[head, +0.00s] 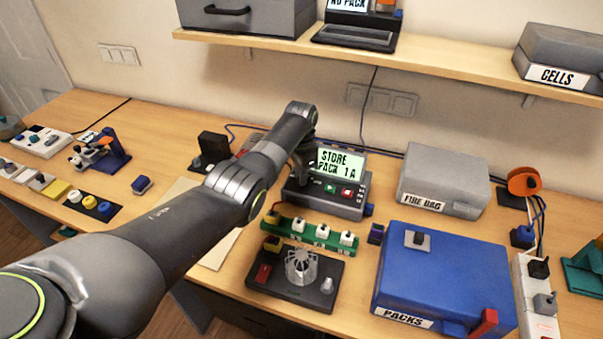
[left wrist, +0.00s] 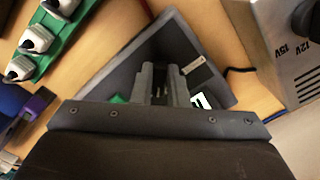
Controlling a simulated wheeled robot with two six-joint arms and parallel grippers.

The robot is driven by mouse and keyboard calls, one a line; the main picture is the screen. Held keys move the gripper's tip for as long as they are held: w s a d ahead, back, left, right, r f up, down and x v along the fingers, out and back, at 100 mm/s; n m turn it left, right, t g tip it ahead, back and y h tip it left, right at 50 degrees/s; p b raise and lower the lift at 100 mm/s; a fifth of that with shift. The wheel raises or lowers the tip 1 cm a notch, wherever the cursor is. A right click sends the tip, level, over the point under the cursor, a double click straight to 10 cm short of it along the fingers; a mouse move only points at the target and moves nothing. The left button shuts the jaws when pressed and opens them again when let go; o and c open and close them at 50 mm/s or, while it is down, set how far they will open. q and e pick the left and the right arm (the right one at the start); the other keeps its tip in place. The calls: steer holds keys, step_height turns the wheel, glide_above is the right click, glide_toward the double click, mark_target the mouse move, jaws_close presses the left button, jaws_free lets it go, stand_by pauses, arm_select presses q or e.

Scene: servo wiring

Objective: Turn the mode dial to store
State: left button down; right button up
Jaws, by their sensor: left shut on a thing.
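The charger (head: 335,206) stands on the bench in the middle of the head view. Its lit green screen (head: 342,163) reads "STORE PACK 1A". A green button and a red button sit on its front panel. My left gripper (head: 303,177) reaches down onto the left part of the charger, where its fingers are shut on the mode dial. The dial itself is hidden by the fingers and arm. In the left wrist view the fingers (left wrist: 163,88) come down over the charger's dark casing (left wrist: 150,38). My right gripper is not in view.
A green strip with white plugs (head: 310,233) and a dark tray (head: 293,288) lie in front of the charger. A grey FIRE BAG box (head: 445,180) and a blue PACKS case (head: 448,270) stand to the right. A shelf (head: 400,59) hangs above.

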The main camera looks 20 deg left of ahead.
arm_select(q)
steer(key=shift+w+r+m, duration=0.1)
steer(key=shift+w+m, duration=0.05)
steer(key=shift+m, duration=1.45)
steer(key=c, duration=1.4)
jaws_free()
steer(key=shift+c, duration=0.2)
steer(key=shift+a, duration=0.1)
steer(key=shift+r, duration=0.45)
step_height(320, 180, up, 16)
steer(key=b, duration=0.1)
steer(key=shift+r, duration=0.25)
steer(key=shift+f, duration=0.15)
